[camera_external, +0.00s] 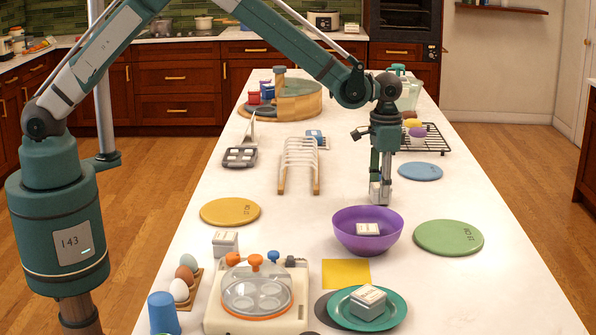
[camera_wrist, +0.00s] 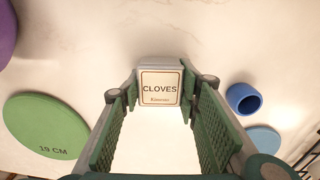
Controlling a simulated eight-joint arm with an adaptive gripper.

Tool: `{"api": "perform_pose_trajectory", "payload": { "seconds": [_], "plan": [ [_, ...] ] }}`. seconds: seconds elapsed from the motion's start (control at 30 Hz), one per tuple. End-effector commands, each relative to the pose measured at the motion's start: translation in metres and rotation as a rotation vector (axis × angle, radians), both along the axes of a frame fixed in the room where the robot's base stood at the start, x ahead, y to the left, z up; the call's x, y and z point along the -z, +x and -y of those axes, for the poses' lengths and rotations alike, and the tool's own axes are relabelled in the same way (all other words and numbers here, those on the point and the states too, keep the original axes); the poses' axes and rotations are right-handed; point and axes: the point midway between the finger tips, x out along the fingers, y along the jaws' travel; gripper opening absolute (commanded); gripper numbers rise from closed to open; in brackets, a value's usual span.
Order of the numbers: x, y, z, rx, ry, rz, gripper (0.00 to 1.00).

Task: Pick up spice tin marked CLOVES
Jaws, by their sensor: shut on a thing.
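The spice tin marked CLOVES (camera_wrist: 160,88) is a small box with a cream, brown-bordered label, seen between my fingertips in the wrist view. My gripper (camera_wrist: 160,92) is shut on it, with one green finger along each side. In the external view my gripper (camera_external: 380,192) points down just behind the purple bowl (camera_external: 350,241), and the tin is mostly hidden by the fingers. I cannot tell whether the tin touches the counter. Similar tins sit in the purple bowl (camera_external: 368,229), on the counter (camera_external: 225,242) and on a teal plate (camera_external: 367,300); their labels are unreadable.
A green disc (camera_external: 449,238) lies right of the bowl, and a blue disc (camera_external: 420,171) lies behind it. A blue ring-shaped cup (camera_wrist: 243,99) shows in the wrist view. An egg cooker (camera_external: 257,290) stands at front left.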

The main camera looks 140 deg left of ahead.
Motion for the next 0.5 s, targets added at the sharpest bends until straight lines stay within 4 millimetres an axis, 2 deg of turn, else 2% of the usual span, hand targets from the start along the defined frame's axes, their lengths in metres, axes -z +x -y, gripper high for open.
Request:
{"api": "perform_pose_trajectory", "payload": {
  "seconds": [0.27, 0.5],
  "plan": [
    [-0.03, 0.0, 0.0, 0.0, 0.0, 0.0, 0.2],
    [-0.067, 0.0, 0.0, 0.0, 0.0, 0.0, 0.2]
  ]
}}
